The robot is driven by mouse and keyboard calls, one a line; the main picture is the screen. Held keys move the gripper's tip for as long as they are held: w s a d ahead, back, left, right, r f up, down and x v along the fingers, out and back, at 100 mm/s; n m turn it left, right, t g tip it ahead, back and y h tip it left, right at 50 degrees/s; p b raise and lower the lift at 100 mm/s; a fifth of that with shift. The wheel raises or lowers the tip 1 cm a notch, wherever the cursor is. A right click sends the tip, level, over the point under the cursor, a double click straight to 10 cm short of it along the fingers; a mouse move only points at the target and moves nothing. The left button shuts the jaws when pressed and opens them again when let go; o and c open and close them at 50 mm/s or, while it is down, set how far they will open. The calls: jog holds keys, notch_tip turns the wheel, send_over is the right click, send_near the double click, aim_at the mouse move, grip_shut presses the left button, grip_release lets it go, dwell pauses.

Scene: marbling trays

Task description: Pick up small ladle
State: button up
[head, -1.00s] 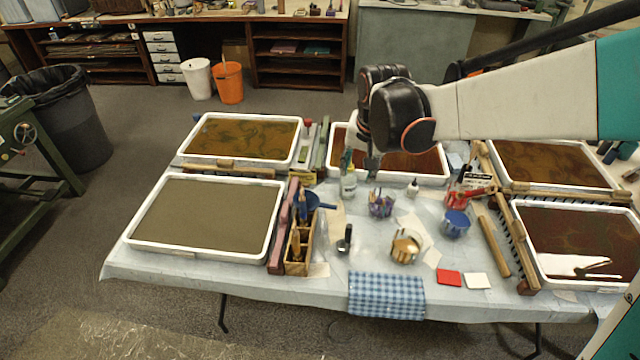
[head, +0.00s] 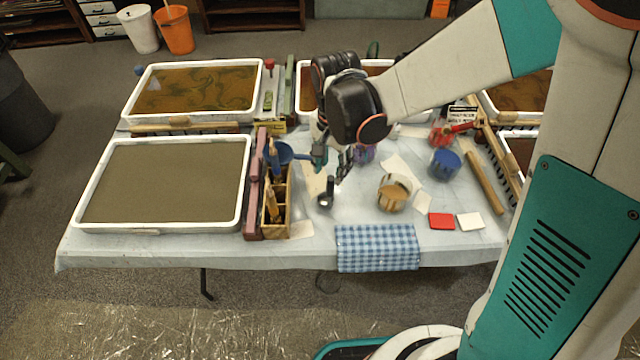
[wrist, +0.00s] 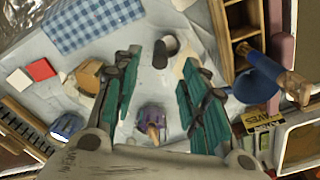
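A small dark item with an upright stem (head: 326,195), which looks like the small ladle, stands on the covered table right of the wooden caddy. In the wrist view this dark item (wrist: 161,53) shows just beyond and between the fingertips, touching neither as far as I can see. My gripper (head: 333,163) hangs just behind it above the table. In the wrist view my gripper (wrist: 161,62) has its two green-and-black fingers spread wide, with nothing held. A blue bowl-shaped item (head: 285,152) with a handle lies beside the caddy; I cannot tell whether it is another ladle.
The wooden caddy (head: 264,222) with brushes stands left of the dark item. A tan-filled cup (head: 393,194) and a blue cup (head: 445,164) are to the right. A purple cup (wrist: 150,117) sits below the fingers. A checked cloth (head: 378,248) lies at the front edge.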

aim_at(331, 175)
jog(key=shift+s+f+b, duration=0.1)
jog(key=shift+f+b, duration=1.35)
jog(key=shift+f, duration=1.75)
grip_shut()
